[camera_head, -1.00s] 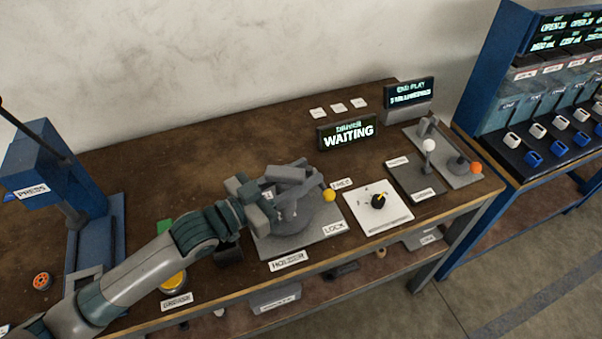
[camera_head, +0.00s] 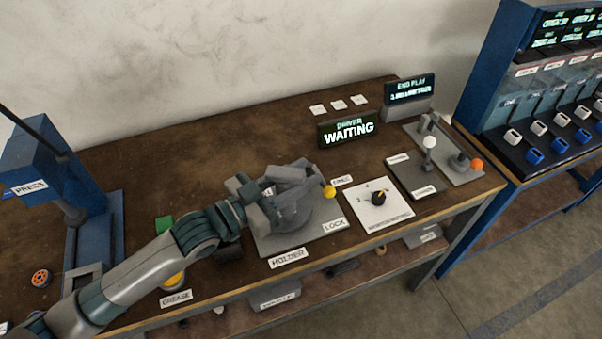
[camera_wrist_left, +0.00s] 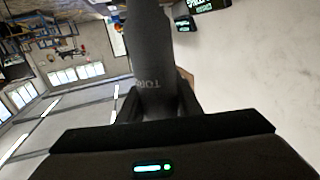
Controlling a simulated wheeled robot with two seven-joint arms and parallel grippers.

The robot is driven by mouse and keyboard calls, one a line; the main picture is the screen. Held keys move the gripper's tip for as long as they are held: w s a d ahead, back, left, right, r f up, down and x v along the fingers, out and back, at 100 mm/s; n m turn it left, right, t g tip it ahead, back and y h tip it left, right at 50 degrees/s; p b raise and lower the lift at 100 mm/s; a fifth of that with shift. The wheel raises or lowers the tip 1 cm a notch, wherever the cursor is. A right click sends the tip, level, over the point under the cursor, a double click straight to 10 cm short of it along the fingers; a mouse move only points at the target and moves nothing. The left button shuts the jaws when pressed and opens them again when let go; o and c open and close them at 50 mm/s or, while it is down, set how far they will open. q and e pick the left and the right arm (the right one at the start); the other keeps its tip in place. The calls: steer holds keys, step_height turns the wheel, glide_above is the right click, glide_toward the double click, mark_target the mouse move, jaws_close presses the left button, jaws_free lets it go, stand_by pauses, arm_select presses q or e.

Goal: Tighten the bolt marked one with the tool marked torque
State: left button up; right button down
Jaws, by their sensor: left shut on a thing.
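My left gripper (camera_head: 268,203) is over the grey holder (camera_head: 318,238) with the yellow-knobbed lock lever (camera_head: 329,192). In the left wrist view its fingers (camera_wrist_left: 155,105) are shut on a dark grey tool (camera_wrist_left: 152,50), whose upside-down lettering begins "TOR". The tool's working end is out of sight there. In the head view I cannot clearly separate the tool from the grey parts of the holder. I cannot make out the bolt marked one; the gripper and holder parts may hide it. My right gripper is not in view.
A driver display (camera_head: 347,130) reads "WAITING". A white dial panel (camera_head: 362,208) and a lever plate (camera_head: 408,185) stand right of the holder. A blue press (camera_head: 50,175) stands at left, and an end play display (camera_head: 408,88) at the back.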

arm_select(q)
steer(key=shift+f, duration=0.25)
stand_by(1.3)
steer(key=shift+f+p, duration=0.35)
stand_by(0.9)
stand_by(0.6)
steer(key=shift+r+p, duration=0.15)
steer(key=shift+p, duration=0.2)
step_height(320, 180, up, 7)
steer(key=p, duration=0.6)
steer(key=shift+r, duration=0.15)
steer(key=shift+a, duration=0.1)
stand_by(1.3)
